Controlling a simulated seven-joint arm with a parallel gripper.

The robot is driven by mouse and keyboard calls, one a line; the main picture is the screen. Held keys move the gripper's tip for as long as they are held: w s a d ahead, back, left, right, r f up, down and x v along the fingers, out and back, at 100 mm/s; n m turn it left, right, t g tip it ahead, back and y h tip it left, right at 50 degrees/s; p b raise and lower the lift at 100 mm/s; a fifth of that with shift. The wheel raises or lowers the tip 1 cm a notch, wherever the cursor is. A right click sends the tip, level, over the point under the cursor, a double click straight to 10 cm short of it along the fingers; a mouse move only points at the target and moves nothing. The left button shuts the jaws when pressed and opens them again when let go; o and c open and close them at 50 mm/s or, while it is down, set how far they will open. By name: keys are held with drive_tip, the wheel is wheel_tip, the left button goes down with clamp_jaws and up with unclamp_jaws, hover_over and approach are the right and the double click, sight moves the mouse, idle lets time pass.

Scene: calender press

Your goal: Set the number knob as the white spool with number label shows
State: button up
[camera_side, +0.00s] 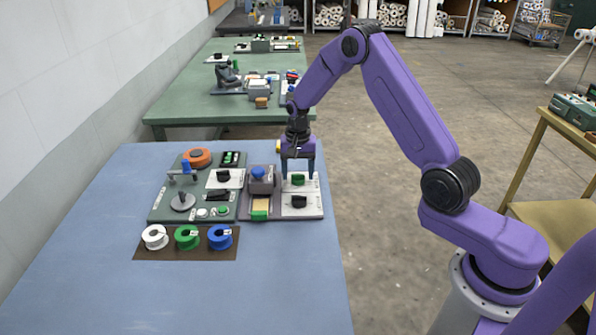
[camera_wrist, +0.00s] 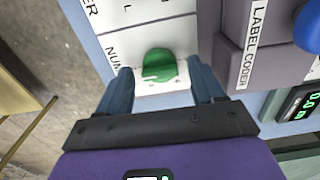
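The white spool (camera_side: 155,237) lies at the left of the spool mat; its label is too small to read. The green knob (camera_side: 298,180) sits on a white panel (camera_side: 312,204), beside lettering that begins "NUM" in the wrist view, where the green knob (camera_wrist: 158,66) also shows. My gripper (camera_side: 298,171) is over this knob, pointing down. In the wrist view my gripper (camera_wrist: 160,78) has its two fingers apart, one at each side of the knob, with gaps visible. The knob's setting cannot be read. A black knob (camera_side: 299,202) sits nearer the camera on the same panel.
A green spool (camera_side: 187,237) and a blue spool (camera_side: 220,237) share the brown mat (camera_side: 145,254). The label coder (camera_wrist: 238,35), with a blue knob (camera_side: 258,173), stands left of the white panel in the side view. The blue table's front is clear.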

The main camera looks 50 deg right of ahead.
drive_tip(key=shift+r, duration=0.1)
wheel_tip(320, 180, up, 17)
drive_tip(key=shift+r, duration=0.15)
idle(0.6)
drive_tip(key=s+a+r+n, duration=0.2)
drive_tip(key=s+a+n, duration=0.8)
drive_tip(key=s+a, duration=0.45)
drive_tip(key=s+d+f+n, duration=0.1)
drive_tip(key=s+n, duration=0.5)
drive_tip(key=s, duration=0.6)
drive_tip(key=s+d+f+n, duration=0.1)
drive_tip(key=s+n, duration=0.4)
drive_tip(key=s, duration=0.7)
drive_tip(key=shift+d+f+n, duration=0.4)
drive_tip(key=shift+f, duration=0.35)
